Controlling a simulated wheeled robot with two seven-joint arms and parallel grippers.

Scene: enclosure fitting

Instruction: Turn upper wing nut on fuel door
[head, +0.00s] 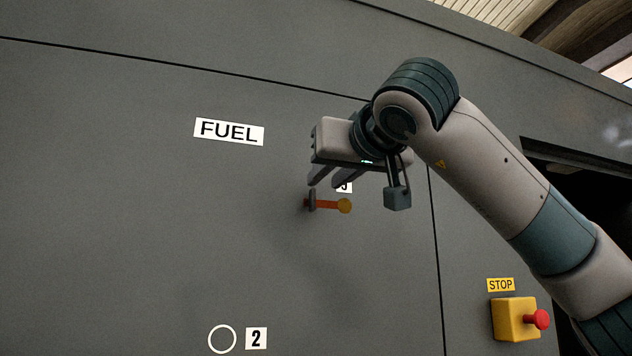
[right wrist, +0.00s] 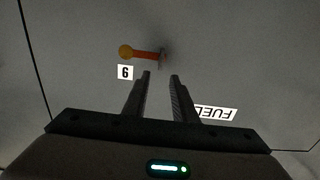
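The fuel door is a grey panel with a FUEL label (head: 229,132). One wing nut (head: 327,204) shows on it, with a grey hub, an orange bar and a yellow ball end pointing right. In the right wrist view the wing nut (right wrist: 145,54) lies just beyond the fingertips, its ball to the left. My right gripper (head: 327,182) is open and empty, just above the wing nut in the head view. In the right wrist view the gripper (right wrist: 160,75) has a clear gap between its fingers, and they appear apart from the nut. My left gripper is out of view.
A number label (right wrist: 125,72) beside the nut is partly hidden in the head view. A white ring (head: 222,339) and a "2" label (head: 256,338) are below. A yellow box with a red STOP button (head: 536,319) stands out at lower right. The panel's left is clear.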

